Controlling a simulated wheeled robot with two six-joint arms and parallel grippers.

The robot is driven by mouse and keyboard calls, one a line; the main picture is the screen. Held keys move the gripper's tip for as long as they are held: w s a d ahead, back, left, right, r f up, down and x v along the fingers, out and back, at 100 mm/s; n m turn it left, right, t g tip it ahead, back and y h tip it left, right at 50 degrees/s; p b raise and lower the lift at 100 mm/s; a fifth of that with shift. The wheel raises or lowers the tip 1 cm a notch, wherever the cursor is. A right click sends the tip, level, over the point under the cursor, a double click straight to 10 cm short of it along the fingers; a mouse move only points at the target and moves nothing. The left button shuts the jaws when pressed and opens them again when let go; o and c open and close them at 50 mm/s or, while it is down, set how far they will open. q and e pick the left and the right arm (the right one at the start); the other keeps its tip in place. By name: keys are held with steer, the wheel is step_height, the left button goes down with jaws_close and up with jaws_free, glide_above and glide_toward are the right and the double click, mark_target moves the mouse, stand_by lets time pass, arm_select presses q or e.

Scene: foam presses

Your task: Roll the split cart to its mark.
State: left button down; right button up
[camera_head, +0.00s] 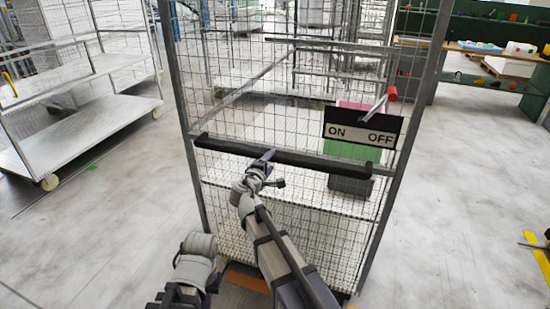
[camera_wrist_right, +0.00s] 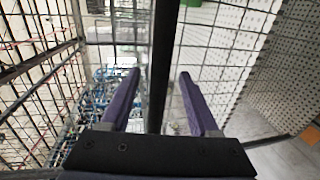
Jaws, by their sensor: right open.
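The mesh cart (camera_head: 190,110) stands upright in front of me in the head view, with a black horizontal handle bar (camera_head: 325,163) across its near side. My right gripper (camera_head: 264,158) is at the handle bar, left of its middle. In the right wrist view its two purple fingers (camera_wrist_right: 158,77) are apart and the dark bar (camera_wrist_right: 160,40) runs between them. The gripper is open; I cannot tell whether a finger touches the bar. My left gripper is not in view.
An ON/OFF sign (camera_head: 363,128) with a red-knobbed lever (camera_head: 392,93) shows at the cart's right. A metal shelf cart (camera_head: 100,122) stands left. Orange tape (camera_head: 246,281) lies by the cart's base, yellow tape (camera_head: 541,262) at the right edge.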

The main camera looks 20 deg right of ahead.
steer(key=b+x, duration=0.1)
steer(key=x, duration=0.5)
steer(key=shift+d, duration=0.15)
steer(key=shift+w, duration=0.1)
steer(key=shift+c, duration=0.4)
jaws_close()
steer(key=shift+f, duration=0.1)
stand_by(0.6)
